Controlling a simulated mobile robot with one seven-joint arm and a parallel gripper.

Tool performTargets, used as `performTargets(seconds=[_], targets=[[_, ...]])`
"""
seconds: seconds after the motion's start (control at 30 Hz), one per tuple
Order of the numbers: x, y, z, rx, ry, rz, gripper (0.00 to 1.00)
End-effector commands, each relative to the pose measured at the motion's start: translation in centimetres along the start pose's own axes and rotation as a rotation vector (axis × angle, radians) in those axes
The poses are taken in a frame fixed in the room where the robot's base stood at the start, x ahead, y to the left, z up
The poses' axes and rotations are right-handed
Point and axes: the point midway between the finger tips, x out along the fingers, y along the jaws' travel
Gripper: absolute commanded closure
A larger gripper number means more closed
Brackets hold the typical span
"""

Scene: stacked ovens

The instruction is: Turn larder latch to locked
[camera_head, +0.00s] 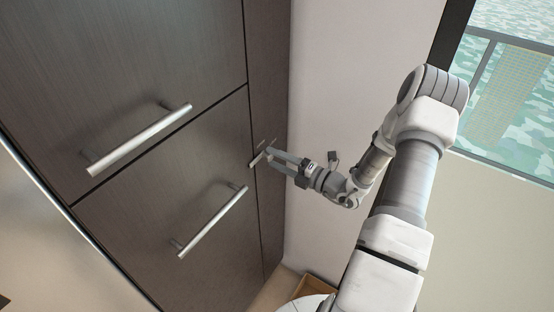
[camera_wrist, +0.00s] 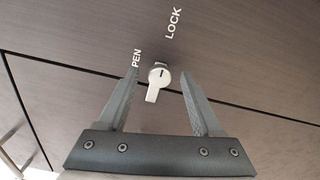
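The larder latch (camera_wrist: 154,90) is a small pale metal knob with a short lever on a dark wood panel. In the wrist view its lever points down and slightly left, towards my gripper's palm. The word LOCK is printed above it to the right; letters reading PEN show at upper left, the rest of that word hidden by my left finger. My gripper (camera_wrist: 160,76) is open, with one finger on each side of the latch and gaps visible between. In the head view my gripper (camera_head: 268,155) is at the cabinet's right side panel, by the small latch (camera_head: 257,160).
Dark cabinet doors with an upper bar handle (camera_head: 138,140) and a lower bar handle (camera_head: 212,221) are left of my gripper. A pale wall (camera_head: 335,80) is to the right. A brown tray or box (camera_head: 315,285) shows low down.

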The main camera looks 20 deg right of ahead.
Motion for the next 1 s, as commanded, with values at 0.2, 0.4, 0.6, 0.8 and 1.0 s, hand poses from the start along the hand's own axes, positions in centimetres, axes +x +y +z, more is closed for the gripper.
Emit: performTargets(seconds=[0.2,0.4,0.6,0.8,1.0], targets=[[-0.2,0.0,0.0,-0.001,0.0,0.0,0.33],[-2.6,-0.1,0.1,-0.001,-0.003,-0.001,0.33],[-7.4,-0.2,0.1,-0.002,-0.005,-0.003,0.33],[-12.3,-0.2,0.1,-0.001,-0.005,-0.002,0.33],[-15.8,-0.1,0.0,-0.001,-0.002,-0.001,0.33]])
